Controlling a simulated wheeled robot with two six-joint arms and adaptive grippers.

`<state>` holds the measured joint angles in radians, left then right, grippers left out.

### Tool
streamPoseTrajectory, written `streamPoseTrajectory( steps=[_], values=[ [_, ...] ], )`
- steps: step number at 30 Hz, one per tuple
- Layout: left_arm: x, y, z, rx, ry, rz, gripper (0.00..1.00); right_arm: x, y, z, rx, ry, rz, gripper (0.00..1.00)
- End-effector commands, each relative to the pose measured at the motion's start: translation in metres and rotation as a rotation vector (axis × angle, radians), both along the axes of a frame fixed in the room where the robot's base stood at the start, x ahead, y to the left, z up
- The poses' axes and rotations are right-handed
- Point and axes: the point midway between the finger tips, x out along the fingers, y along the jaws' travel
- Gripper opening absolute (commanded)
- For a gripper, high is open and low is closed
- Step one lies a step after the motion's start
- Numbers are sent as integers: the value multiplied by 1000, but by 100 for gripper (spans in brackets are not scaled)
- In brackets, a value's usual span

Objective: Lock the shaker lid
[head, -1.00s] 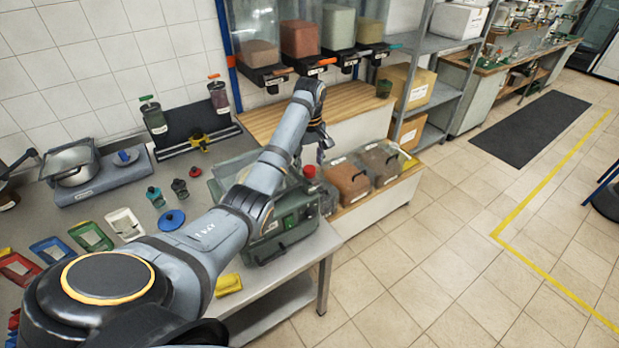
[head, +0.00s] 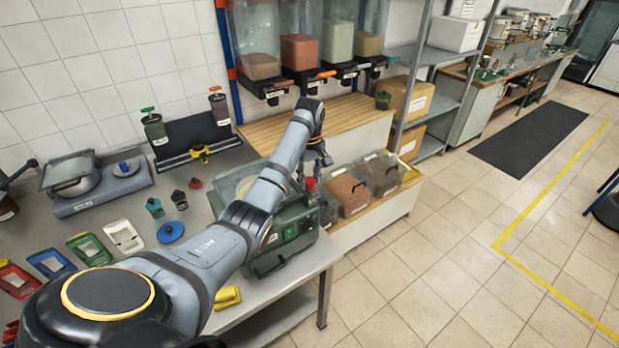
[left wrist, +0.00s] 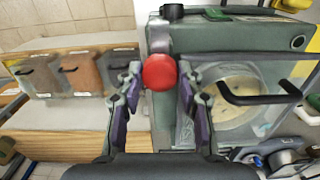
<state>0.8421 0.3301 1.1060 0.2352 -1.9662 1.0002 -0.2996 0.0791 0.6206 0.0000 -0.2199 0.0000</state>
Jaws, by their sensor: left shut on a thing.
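The shaker is a green box (head: 290,236) on the right end of the grey bench, and it fills the right of the left wrist view (left wrist: 235,38). Its clear lid (left wrist: 272,118) lies over a round pale sieve and has a black handle (left wrist: 262,97). The lid looks down, though my arm partly covers it in the head view. A red ball knob (left wrist: 159,72) stands at the shaker's side. My left gripper (left wrist: 159,88) is shut on this knob, one finger on each side. In the head view the gripper (head: 318,164) is just above the knob. My right gripper is not in view.
Clear bins (head: 347,193) with black handles stand just right of the shaker on a low wooden shelf. Dispensers (head: 302,52) hang behind. Small jars, a blue disc (head: 170,232) and coloured trays lie left on the bench. A yellow cloth (head: 227,297) lies at the front edge.

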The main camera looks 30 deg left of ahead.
Motion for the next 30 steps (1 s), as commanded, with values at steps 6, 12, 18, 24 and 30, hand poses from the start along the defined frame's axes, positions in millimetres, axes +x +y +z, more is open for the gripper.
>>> streamPoseTrajectory(
  steps=[6,12,18,24,30],
  values=[
    [0,0,5,0,0,-89,5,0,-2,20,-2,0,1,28],
    [0,0,6,-1,2,-249,5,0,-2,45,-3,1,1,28],
    [0,1,5,-1,2,-440,5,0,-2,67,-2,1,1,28],
    [0,1,3,-1,1,-630,5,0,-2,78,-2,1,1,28],
    [1,1,1,0,-1,-820,5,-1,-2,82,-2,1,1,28]
  ],
)
